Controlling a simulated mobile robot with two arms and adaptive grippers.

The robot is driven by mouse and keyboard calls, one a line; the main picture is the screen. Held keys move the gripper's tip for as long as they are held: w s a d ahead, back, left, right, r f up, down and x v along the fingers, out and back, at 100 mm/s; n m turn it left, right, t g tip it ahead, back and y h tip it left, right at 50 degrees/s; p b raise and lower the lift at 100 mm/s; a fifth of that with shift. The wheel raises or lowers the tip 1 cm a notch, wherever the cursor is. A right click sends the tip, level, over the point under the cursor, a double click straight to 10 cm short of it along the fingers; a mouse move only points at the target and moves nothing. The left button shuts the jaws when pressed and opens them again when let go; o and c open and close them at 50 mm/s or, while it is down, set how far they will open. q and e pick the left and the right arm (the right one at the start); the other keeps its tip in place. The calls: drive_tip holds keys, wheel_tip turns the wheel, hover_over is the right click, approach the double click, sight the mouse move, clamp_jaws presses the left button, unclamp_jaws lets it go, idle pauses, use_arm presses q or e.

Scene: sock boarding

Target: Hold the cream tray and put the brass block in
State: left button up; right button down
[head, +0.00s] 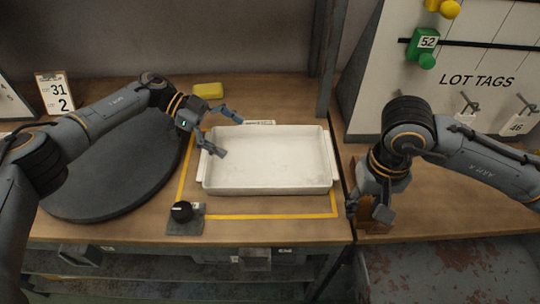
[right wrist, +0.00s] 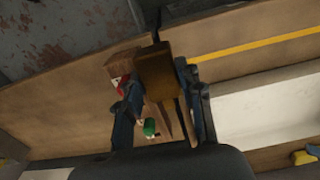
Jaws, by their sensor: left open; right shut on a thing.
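The cream tray (head: 268,187) lies empty inside a yellow outline on the wooden bench. My left gripper (head: 229,134) is open at the tray's back left corner. One finger is beyond the back rim and the other overlaps the left end; I cannot tell whether it touches. My right gripper (head: 367,209) is to the right of the tray, low over the right-hand bench. In the right wrist view my right gripper (right wrist: 156,76) is shut on the brass block (right wrist: 158,72). In the head view the block is mostly hidden by the fingers.
A dark round turntable (head: 120,175) fills the bench's left. A black knob (head: 181,211) stands near the tray's front left, and a yellow block (head: 208,90) lies behind. A grey post (head: 326,60) rises behind the tray. A lot-tag board (head: 450,75) stands at the right.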

use_arm(q)
drive_tip(key=shift+a+r, duration=0.1)
drive_tip(key=shift+a, duration=0.15)
approach(283, 167)
drive_tip(key=shift+x, duration=2.05)
drive_tip(key=shift+c, duration=0.2)
clamp_jaws()
drive_tip(key=shift+c, duration=2.4)
unclamp_jaws()
